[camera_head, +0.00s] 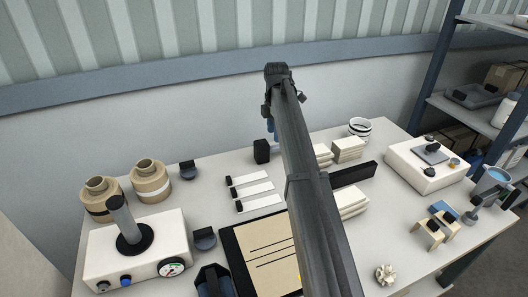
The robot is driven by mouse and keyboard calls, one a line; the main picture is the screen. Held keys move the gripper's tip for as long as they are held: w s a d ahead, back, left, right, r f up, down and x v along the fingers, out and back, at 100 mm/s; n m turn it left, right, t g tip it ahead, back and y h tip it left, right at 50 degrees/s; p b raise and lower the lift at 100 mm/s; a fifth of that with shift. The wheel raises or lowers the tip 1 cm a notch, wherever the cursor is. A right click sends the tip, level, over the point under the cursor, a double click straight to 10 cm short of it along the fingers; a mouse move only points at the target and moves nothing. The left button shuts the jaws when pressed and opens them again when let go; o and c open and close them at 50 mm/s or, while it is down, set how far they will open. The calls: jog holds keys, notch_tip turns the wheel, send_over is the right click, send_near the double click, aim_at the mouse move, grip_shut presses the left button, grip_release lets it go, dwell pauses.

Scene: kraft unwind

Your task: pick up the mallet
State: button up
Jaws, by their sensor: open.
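No mallet can be made out for certain. A dark bar (354,174) lies right of my arm and runs in behind it; I cannot tell whether it is part of the mallet. A black block (262,151) stands upright just left of my arm. My gripper (273,129) shows only in part, as a bluish piece below the wrist, above the back of the table and close to the black block. My arm hides the rest of it. It is open, and nothing shows in it.
Kraft rolls (150,182) and a white gauge box (135,252) stand left. White strips with black ends (258,190) and a brown sheet on a black board (262,245) lie mid-table.

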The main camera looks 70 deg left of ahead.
aim_at(274, 146)
jog(key=shift+s+f, duration=0.1)
jog(key=shift+f, duration=3.7)
jog(key=shift+c, duration=0.2)
grip_shut()
